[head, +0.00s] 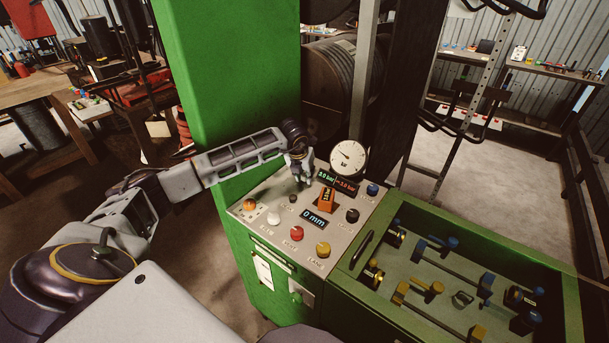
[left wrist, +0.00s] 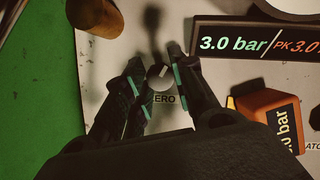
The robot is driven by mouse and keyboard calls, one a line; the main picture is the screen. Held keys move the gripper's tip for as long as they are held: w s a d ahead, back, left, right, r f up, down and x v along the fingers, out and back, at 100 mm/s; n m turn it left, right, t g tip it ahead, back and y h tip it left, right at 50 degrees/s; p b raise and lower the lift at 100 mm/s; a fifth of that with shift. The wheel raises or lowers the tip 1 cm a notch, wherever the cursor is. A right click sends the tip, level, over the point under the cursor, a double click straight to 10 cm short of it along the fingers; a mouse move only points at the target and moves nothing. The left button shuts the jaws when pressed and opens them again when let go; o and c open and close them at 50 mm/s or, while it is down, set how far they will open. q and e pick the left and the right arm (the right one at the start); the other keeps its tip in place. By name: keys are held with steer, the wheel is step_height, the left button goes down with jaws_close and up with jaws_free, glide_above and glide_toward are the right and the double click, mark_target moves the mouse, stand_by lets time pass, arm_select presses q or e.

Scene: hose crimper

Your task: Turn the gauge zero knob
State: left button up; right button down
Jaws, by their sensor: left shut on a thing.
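The gauge zero knob (left wrist: 158,77) is a small round grey knob with a pale pointer line, on the light panel above a partly covered label ending in "ERO". My left gripper (left wrist: 160,80) is shut on it, with one finger on each side. In the head view my left gripper (head: 302,178) reaches down to the back of the control panel (head: 257,223), just left of the round white gauge (head: 347,158). My right gripper is not in view.
A display reading 3.0 bar (left wrist: 245,45) and an orange block (left wrist: 270,115) sit to the right of the fingers. An orange-brown knob (left wrist: 97,16) stands at upper left.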

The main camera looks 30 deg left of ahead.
arm_select(q)
steer(key=o, duration=0.7)
steer(key=shift+o, duration=0.2)
steer(key=shift+s+r, duration=0.1)
steer(key=shift+r, duration=0.35)
steer(key=v, duration=1.1)
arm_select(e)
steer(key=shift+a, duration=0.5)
arm_select(q)
steer(key=shift+s, duration=0.15)
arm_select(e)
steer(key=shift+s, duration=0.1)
